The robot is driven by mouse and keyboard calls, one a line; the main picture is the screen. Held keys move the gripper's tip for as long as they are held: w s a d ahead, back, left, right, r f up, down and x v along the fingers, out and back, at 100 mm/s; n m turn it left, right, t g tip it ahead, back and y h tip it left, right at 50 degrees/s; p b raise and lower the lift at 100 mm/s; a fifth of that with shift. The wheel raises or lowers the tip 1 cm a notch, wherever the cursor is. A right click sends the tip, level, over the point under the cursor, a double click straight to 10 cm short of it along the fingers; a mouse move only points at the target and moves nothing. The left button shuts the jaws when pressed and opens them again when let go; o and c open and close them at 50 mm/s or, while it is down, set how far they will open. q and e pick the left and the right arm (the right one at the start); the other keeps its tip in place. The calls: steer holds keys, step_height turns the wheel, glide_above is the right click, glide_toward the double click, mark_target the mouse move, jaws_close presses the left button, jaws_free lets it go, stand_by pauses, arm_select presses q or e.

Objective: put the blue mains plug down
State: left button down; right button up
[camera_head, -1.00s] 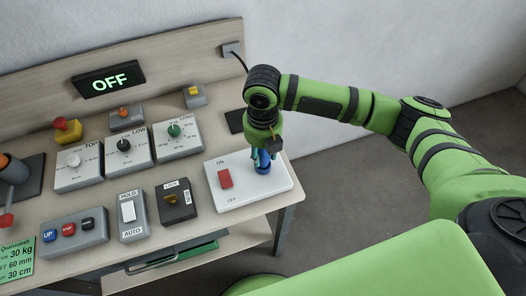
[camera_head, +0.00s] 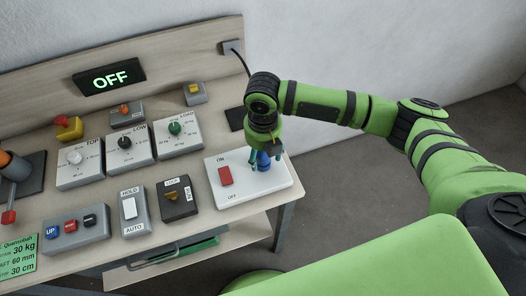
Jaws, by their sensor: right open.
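The blue mains plug (camera_head: 263,161) stands at the right part of the white switch plate (camera_head: 240,194), beside the red ON/OFF switch (camera_head: 225,176). I cannot tell whether it touches the plate. My right gripper (camera_head: 262,154) points down over the plug with its jaws open around it; the fingers partly hide the plug. My left gripper is not in view.
Several control boxes with knobs and switches fill the bench (camera_head: 95,254) left of the plate. A display (camera_head: 109,77) reads OFF on the back panel. A dark pad (camera_head: 235,117) lies behind the plate. The floor right of the bench is clear.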

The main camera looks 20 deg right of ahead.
steer(key=shift+r, duration=0.45)
step_height(320, 180, up, 11)
steer(key=b, duration=0.3)
steer(key=shift+r, duration=0.2)
